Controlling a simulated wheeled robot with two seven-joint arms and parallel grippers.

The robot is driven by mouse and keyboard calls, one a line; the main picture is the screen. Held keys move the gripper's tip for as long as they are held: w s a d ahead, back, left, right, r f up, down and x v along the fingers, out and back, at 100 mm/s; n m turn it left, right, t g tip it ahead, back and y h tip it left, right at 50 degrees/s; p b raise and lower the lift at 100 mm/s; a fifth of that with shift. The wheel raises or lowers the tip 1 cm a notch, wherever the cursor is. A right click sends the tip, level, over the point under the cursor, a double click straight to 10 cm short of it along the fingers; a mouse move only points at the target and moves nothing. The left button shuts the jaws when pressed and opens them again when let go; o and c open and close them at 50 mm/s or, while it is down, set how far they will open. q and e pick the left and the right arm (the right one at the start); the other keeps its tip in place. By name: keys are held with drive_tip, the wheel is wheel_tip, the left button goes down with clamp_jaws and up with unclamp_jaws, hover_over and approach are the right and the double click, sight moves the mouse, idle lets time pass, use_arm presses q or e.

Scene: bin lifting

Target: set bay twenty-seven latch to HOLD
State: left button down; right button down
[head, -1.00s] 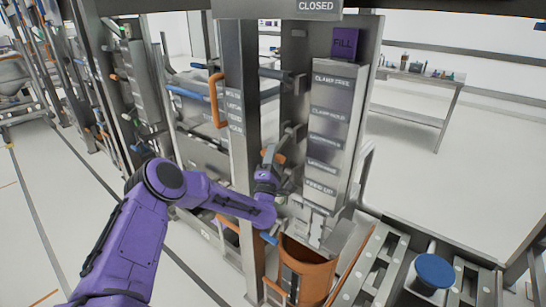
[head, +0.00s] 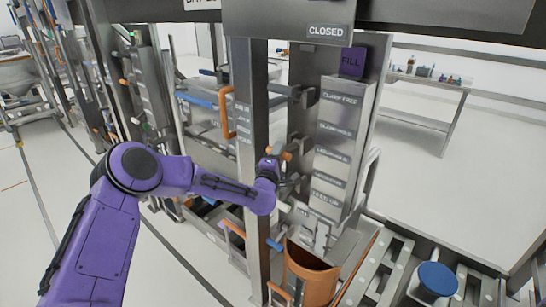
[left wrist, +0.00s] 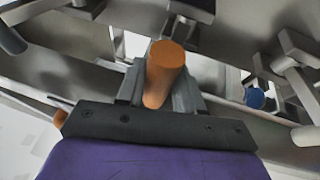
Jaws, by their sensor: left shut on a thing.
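My left gripper (head: 282,160) is at a post beside the grey label panel (head: 337,150). In the left wrist view its jaws (left wrist: 162,92) are shut around an orange cylindrical knob (left wrist: 166,72), whose round end faces the camera. In the head view an orange knob (head: 286,157) shows at the gripper, partly hidden by it. The panel carries several label plates; the top one reads CLAMP FREE and the lower ones are too small to read surely. No plate reading twenty-seven can be made out. My right gripper is not in view.
A purple FILL tag (head: 353,61) tops the panel, and a CLOSED sign (head: 326,31) hangs above. An orange bin (head: 311,275) stands below, with a blue round knob (head: 437,279) to its right. An orange handle (head: 229,112) and dark levers stick out nearby. Open floor lies at right.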

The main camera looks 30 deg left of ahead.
use_arm(q)
drive_tip(key=r, duration=0.2)
drive_tip(key=shift+w+r, duration=0.2)
drive_tip(key=shift+r, duration=0.2)
drive_tip(key=shift+w+r+g+p, duration=0.1)
drive_tip(key=shift+r+g+p, duration=0.25)
drive_tip(key=shift+r+g, duration=0.15)
drive_tip(key=shift+w+d+r, duration=0.1)
drive_tip(key=shift+w+r, duration=0.05)
drive_tip(key=shift+r, duration=0.4)
drive_tip(key=c, duration=0.8)
unclamp_jaws()
drive_tip(key=shift+c, duration=0.2)
drive_tip(key=shift+w+f, duration=0.15)
drive_tip(key=shift+w, duration=0.05)
